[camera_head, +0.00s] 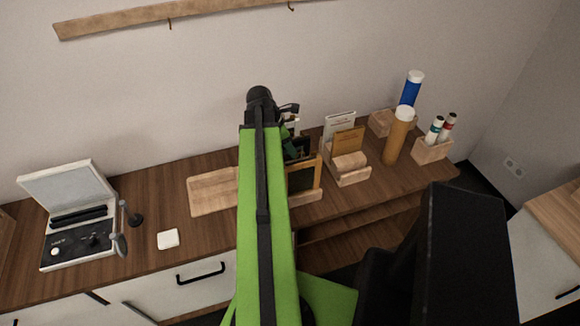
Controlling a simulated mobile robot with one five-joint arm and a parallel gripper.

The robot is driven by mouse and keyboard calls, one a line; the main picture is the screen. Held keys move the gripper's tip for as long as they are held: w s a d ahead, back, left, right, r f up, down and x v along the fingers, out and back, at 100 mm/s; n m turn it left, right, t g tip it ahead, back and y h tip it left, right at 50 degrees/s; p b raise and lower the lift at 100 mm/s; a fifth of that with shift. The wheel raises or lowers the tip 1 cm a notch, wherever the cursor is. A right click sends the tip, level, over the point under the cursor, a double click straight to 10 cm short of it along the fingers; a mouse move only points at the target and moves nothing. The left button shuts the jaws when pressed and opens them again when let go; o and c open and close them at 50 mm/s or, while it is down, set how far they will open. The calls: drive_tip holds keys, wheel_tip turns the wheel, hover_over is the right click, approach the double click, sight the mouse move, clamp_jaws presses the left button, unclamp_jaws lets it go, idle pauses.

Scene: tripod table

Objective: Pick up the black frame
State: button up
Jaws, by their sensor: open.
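Dark, flat frame-like pieces (301,179) stand upright in a wooden holder (307,197) on the brown desk (215,165), just right of my green arm. I cannot tell for certain which of them is the black frame. My arm reaches forward over the desk and covers their left side. My gripper (290,126) is beyond the arm's black end joint, among or above these pieces. It is mostly hidden, and it is open. No held object shows, and I cannot see whether the fingers touch anything.
A wooden card holder (353,177), an orange-brown tube (398,137), a blue tube (411,89) and a pen box (432,151) stand to the right. A wooden board (213,192), white square (167,239) and open case (75,226) lie left. The wall is close behind.

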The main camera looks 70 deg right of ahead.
drive_tip(key=shift+s+d+f, duration=0.1)
drive_tip(key=shift+f, duration=0.2)
clamp_jaws()
idle(1.2)
